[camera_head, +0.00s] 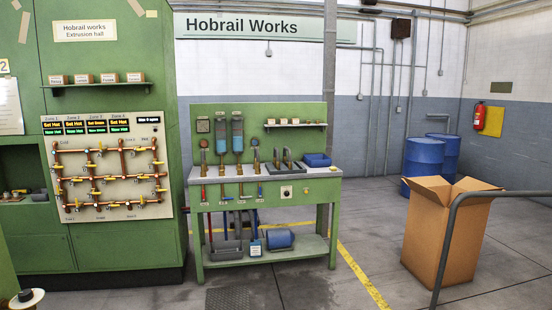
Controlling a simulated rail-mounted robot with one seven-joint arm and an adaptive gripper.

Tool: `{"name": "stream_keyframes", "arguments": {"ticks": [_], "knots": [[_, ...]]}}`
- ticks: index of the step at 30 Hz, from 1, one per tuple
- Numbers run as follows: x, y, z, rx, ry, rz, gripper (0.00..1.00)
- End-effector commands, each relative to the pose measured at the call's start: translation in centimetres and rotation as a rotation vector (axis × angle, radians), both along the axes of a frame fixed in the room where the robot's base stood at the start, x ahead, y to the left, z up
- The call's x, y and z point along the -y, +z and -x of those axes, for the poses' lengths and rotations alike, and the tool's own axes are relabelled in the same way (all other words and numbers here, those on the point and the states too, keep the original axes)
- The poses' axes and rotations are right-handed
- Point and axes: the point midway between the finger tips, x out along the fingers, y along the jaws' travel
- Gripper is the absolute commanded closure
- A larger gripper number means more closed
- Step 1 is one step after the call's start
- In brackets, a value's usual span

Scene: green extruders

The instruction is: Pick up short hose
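No single item can be made out for certain as the short hose at this size. On the green workbench (331,205) stand short, dark, upright curved pieces (287,157) that may be hoses or handles. Several thin red, blue and dark lines (226,222) hang below its top, and some may be hoses. My gripper is not in view.
A green machine (110,255) with a valve panel (108,170) stands left. An open cardboard box (440,235) and a grey rail (448,220) stand right. Floor before the bench is mostly clear.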

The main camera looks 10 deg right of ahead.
Motion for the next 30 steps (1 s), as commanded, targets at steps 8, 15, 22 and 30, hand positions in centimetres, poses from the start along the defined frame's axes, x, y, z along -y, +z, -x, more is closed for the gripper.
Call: {"name": "stream_keyframes", "arguments": {"ticks": [8,15,22,30], "knots": [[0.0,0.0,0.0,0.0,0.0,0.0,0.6],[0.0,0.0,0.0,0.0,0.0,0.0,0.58],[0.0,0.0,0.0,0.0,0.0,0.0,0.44],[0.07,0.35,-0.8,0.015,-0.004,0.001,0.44]]}}
